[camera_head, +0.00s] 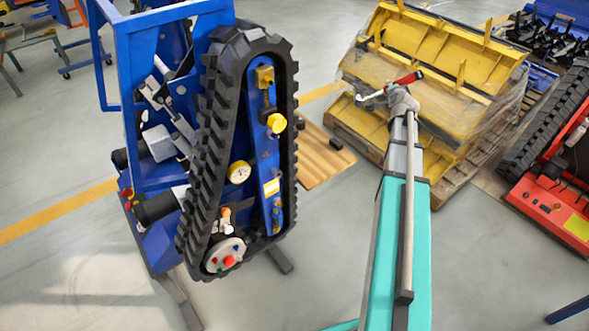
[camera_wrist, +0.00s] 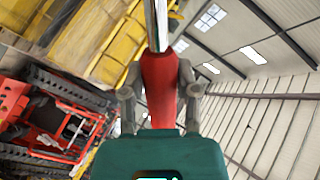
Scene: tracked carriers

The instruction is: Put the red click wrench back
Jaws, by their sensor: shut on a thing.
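The red click wrench (camera_head: 408,79) is held up at the end of my arm in the head view. Its red handle points up and right, and its metal shaft reaches left. My gripper (camera_head: 401,95) is shut on it. In the wrist view the wrench's red handle (camera_wrist: 160,72) sits between the two grey fingers of my gripper (camera_wrist: 161,92), with the silver shaft running up out of the picture. The place where the wrench belongs cannot be made out in these frames.
A blue tracked carrier (camera_head: 262,150) with a black track stands at left. Yellow metal parts (camera_head: 440,50) lie on a wooden pallet behind my gripper. A red tracked machine (camera_head: 555,205) is at right. A wooden board (camera_head: 318,160) lies on the open grey floor.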

